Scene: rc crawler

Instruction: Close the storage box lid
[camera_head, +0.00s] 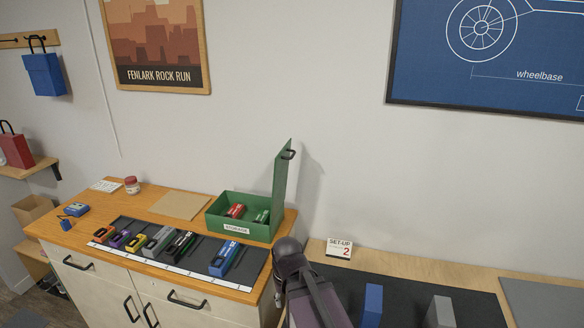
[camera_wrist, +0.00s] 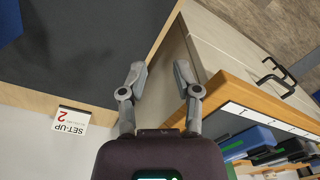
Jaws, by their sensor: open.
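The green storage box (camera_head: 215,226) with a "STORAGE" label stands at the right end of the wooden cabinet top. Its green lid (camera_head: 282,185) stands upright along the box's right side, with a dark handle (camera_head: 288,154) near the top. A red item (camera_head: 236,211) and a green item (camera_head: 262,216) lie inside the box. In the wrist view my gripper (camera_wrist: 158,80) is open and empty, its fingers apart over the gap between the cabinet and the neighbouring bench. The box does not show in the wrist view. In the head view the gripper's fingers are hidden behind my arm.
A dark tray with several coloured items, including a blue one (camera_head: 222,258), lies in front of the box. A tan board (camera_head: 180,205) lies left of it. The "SET-UP 2" sign (camera_head: 339,248) stands on the right bench, with blue (camera_head: 371,305) and grey blocks (camera_head: 440,312) nearby.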

